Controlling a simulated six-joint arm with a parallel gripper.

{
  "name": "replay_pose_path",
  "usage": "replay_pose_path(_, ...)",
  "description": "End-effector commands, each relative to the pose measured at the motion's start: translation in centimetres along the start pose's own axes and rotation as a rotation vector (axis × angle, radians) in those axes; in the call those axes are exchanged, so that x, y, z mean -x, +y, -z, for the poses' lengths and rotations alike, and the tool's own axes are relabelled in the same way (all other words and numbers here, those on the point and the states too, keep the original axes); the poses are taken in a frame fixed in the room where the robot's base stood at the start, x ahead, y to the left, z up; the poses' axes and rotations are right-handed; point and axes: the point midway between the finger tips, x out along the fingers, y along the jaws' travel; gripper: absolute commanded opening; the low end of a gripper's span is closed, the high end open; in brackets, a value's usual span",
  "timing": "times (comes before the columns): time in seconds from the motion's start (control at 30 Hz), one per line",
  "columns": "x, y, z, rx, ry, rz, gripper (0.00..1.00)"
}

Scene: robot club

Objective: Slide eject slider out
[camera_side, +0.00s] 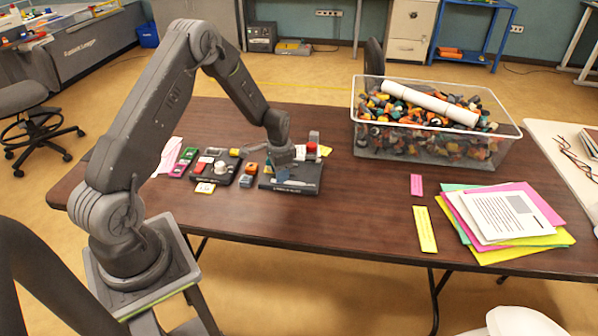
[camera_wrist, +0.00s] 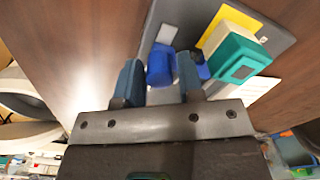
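In the side view my gripper (camera_side: 284,166) points down over a dark control panel (camera_side: 308,186) near the middle of the table. In the wrist view its two grey-blue fingers (camera_wrist: 159,72) are apart. A blue piece (camera_wrist: 160,64) on the grey panel (camera_wrist: 196,14) shows between the fingertips. More blue shows just right of the right finger, which hides part of this area. I cannot tell whether the fingers touch the blue piece. No readable label shows which part is the eject slider.
A teal block with yellow (camera_wrist: 236,58) stands right of the fingers. A red button (camera_side: 311,147) is on the panel's far side. A second dark panel (camera_side: 216,168) lies left. A clear bin (camera_side: 430,143) and coloured papers (camera_side: 505,216) are right. The table front is clear.

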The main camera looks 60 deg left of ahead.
Motion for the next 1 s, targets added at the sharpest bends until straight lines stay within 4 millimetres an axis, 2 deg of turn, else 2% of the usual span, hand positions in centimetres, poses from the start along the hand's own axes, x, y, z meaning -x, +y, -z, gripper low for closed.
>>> replay_pose_path(0.17,0.2,0.0,0.0,0.000,0.000,0.000,0.35)
replay_pose_path(1.0,5.9,0.0,0.0,-0.001,-0.001,-0.001,0.35)
